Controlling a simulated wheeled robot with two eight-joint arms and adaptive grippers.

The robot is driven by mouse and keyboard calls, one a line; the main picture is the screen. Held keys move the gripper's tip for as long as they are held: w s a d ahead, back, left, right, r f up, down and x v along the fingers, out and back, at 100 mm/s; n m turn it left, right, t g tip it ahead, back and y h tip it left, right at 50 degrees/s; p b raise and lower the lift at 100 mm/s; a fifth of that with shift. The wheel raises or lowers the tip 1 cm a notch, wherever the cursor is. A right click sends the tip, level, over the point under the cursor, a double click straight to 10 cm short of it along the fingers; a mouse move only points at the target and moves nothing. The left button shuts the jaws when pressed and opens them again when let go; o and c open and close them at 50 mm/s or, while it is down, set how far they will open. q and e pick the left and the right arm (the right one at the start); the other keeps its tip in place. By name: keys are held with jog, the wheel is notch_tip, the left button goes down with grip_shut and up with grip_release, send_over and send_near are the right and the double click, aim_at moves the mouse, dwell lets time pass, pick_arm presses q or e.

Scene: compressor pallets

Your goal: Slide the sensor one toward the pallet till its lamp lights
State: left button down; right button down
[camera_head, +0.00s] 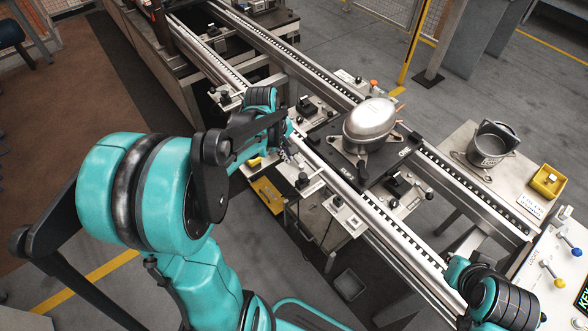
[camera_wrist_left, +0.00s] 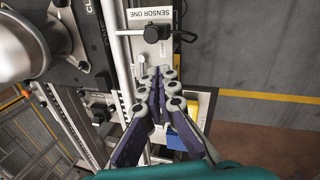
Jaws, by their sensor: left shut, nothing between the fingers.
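Sensor one, a small black block (camera_wrist_left: 152,34) on a thin rod, sits beside its "SENSOR ONE" label (camera_wrist_left: 150,14) in the left wrist view. The rod's dark outer end (camera_wrist_left: 187,37) lies right of the block. A lit lamp cannot be made out. My left gripper (camera_wrist_left: 160,74) is shut and empty, its tips just short of the block and apart from it. In the head view the left gripper (camera_head: 297,160) is at the near rail. The black pallet (camera_head: 384,162) carries a silver compressor (camera_head: 370,122). My right gripper is hidden or out of frame.
The conveyor's near rail (camera_head: 390,232) runs beside the pallet. A side table with a grey pot (camera_head: 487,150) and yellow box (camera_head: 547,181) stands at the right. Open floor lies outside the rail.

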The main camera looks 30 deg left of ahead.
pick_arm(q)
jog(key=s+a+n+p, duration=0.2)
jog(key=s+n, duration=0.2)
jog(key=n, duration=0.5)
jog(key=n+b, duration=0.3)
jog(key=b, duration=0.2)
send_near(296, 182)
jog(key=shift+g+h, duration=0.3)
jog(key=shift+h, duration=0.1)
jog(key=x, duration=0.5)
jog(key=shift+w+a+f, duration=0.1)
jog(key=shift+w+a, duration=0.15)
jog(key=shift+a, duration=0.1)
